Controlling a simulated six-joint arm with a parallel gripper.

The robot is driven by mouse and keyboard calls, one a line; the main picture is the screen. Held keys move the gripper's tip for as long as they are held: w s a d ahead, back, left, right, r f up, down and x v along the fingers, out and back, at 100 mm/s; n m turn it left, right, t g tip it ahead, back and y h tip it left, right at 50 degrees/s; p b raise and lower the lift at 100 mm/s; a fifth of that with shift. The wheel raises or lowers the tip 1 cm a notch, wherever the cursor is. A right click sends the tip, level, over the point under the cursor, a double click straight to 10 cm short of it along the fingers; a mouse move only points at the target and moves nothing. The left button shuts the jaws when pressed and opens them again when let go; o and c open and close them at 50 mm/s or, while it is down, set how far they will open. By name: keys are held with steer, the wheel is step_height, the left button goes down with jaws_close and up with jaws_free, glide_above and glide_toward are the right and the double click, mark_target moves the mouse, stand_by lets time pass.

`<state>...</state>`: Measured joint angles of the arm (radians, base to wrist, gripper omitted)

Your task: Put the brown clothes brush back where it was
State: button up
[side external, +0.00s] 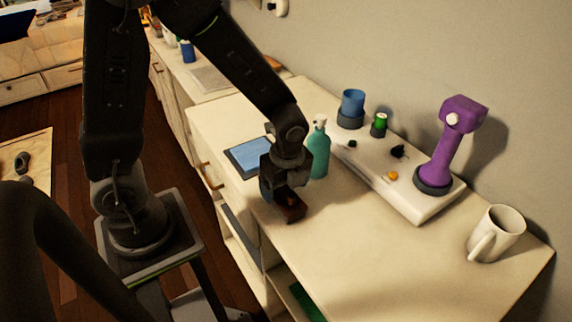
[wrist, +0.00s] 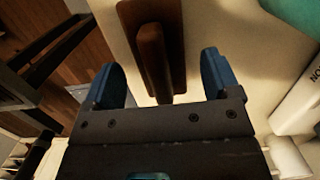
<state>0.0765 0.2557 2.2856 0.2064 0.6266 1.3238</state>
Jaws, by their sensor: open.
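The brown clothes brush (wrist: 150,48) lies on the cream counter top, with its raised handle running between my two blue fingers in the wrist view. In the side view the brush (side external: 292,210) shows just below my gripper (side external: 282,200), near the counter's front edge. My gripper (wrist: 160,85) is open, with a finger on each side of the handle and visible space at both sides. Part of the brush is hidden by my gripper in the side view.
A teal pump bottle (side external: 318,152) stands close behind my gripper. A blue tray (side external: 249,157) lies to the left. A white board (side external: 425,211) bears a purple device (side external: 453,145) and small items. A white mug (side external: 497,234) stands right. The front right counter is clear.

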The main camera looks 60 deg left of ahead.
mark_target(287, 188)
steer(key=r, duration=0.6)
steer(key=d+r, duration=0.1)
steer(key=r, duration=0.3)
steer(key=shift+d, duration=0.1)
steer(key=s+a+r+n+t+h, duration=0.1)
steer(key=s+r+n+t, duration=0.4)
steer(key=n, duration=1.3)
steer(key=shift+s+a+r+t, duration=0.15)
steer(key=shift+s+r+t, duration=0.15)
steer(key=shift+s+r, duration=1.95)
